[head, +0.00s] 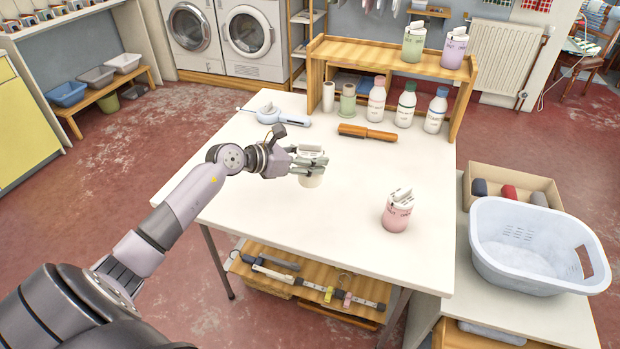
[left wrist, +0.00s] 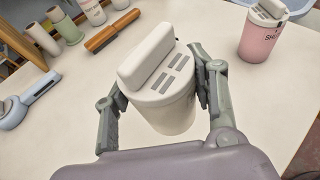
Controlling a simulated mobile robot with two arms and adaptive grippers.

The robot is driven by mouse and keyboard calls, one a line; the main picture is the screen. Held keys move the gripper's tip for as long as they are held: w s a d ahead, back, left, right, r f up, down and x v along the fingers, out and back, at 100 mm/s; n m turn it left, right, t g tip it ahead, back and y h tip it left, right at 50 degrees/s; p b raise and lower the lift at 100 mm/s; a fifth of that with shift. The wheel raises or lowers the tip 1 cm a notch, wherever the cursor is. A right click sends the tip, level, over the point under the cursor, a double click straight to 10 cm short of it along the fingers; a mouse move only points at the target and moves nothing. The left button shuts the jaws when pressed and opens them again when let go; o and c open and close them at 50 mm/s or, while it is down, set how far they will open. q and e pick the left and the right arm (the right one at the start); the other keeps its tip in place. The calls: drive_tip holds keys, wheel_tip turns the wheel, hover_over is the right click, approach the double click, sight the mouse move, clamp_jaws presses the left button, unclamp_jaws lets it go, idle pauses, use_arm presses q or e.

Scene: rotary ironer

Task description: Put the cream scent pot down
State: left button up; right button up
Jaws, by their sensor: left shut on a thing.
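The cream scent pot (head: 313,179) is between the fingers of my left gripper (head: 306,163), over the left-middle part of the white table (head: 262,204). In the left wrist view the pot (left wrist: 164,105) shows its slotted lid and upright block-like top, with a finger of my left gripper (left wrist: 158,105) on each side. The gripper is shut on it. The pot looks upright. I cannot tell whether its base touches the table. My right gripper is not in view.
A pink pot (head: 398,212) stands to the right on the table. A wooden-handled brush (head: 367,132), several bottles and a blue-grey tool (head: 283,120) lie or stand towards the back. Green (head: 414,42) and purple (head: 454,50) pots stand on the wooden shelf. The table's front middle is clear.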

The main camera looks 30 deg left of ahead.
sight(309, 178)
use_arm(q)
drive_tip(key=shift+f, duration=3.6)
drive_tip(key=shift+b, duration=0.3)
drive_tip(key=shift+f, duration=0.1)
drive_tip(key=o, duration=1.2)
drive_tip(key=shift+c, duration=0.2)
drive_tip(key=shift+r, duration=0.25)
drive_tip(key=v, duration=1.2)
drive_tip(key=shift+f+b, duration=0.15)
drive_tip(key=shift+b, duration=0.15)
